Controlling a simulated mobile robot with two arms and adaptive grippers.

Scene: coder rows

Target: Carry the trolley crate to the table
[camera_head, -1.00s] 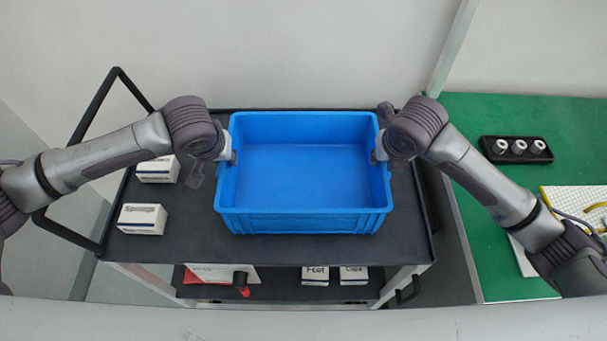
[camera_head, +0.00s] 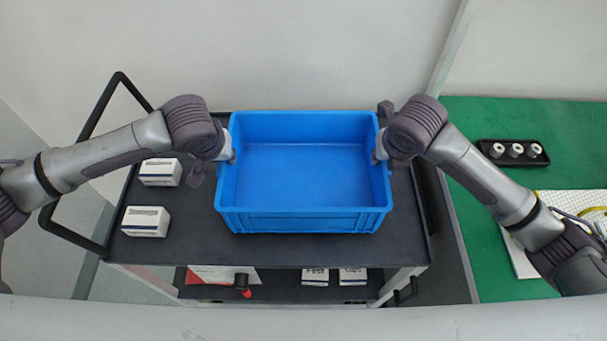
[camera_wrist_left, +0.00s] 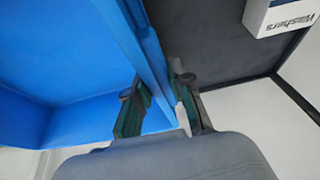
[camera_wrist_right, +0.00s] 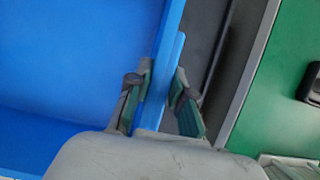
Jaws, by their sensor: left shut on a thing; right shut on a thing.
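The blue trolley crate (camera_head: 304,221) is empty and level over the black trolley top (camera_head: 190,240). It seems slightly above the top, though the gap itself is hidden. My left gripper (camera_head: 230,157) is shut on its left wall; in the left wrist view the fingers (camera_wrist_left: 160,108) sit on both sides of the blue wall. My right gripper (camera_head: 378,157) is shut on the right wall, which runs between its fingers in the right wrist view (camera_wrist_right: 160,102). The green table (camera_head: 480,120) is at the right, apart from the crate.
Two white boxes (camera_head: 146,221) (camera_head: 160,172) stand on the trolley's left. Its black handle (camera_head: 95,112) is beyond them. The lower shelf holds more boxes (camera_head: 315,276). A black holder (camera_head: 513,153) and a white board (camera_head: 570,203) occupy part of the table.

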